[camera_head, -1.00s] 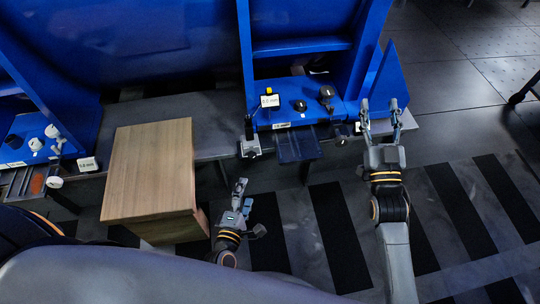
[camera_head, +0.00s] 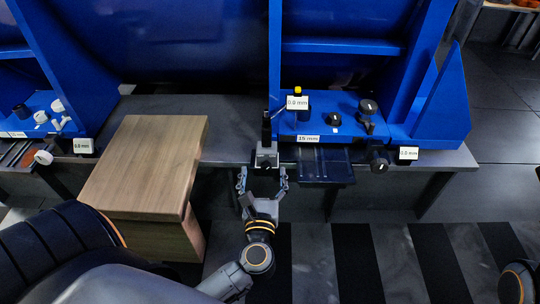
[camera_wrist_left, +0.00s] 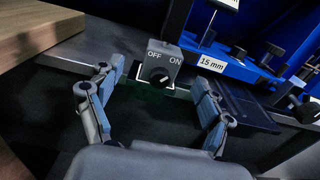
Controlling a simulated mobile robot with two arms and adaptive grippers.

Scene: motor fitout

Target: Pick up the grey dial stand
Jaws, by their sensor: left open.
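The grey dial stand (camera_head: 266,157) is a small grey box with a black knob and a dark post rising behind it. It sits at the front edge of the grey bench, left of the blue machine's base. In the left wrist view the dial stand (camera_wrist_left: 160,68) shows the words OFF and ON above its knob. My left gripper (camera_head: 262,176) is open just in front of it. In the left wrist view the open fingers (camera_wrist_left: 157,88) stand to the left and right of the box's lower front, apart from it. My right gripper is out of view.
A wooden block (camera_head: 150,165) stands left of the left gripper. A dark tray (camera_head: 325,165) juts out just right of the dial stand. The blue machine base (camera_head: 345,117) carries black knobs and a 15 mm label. Striped floor lies in front of the bench.

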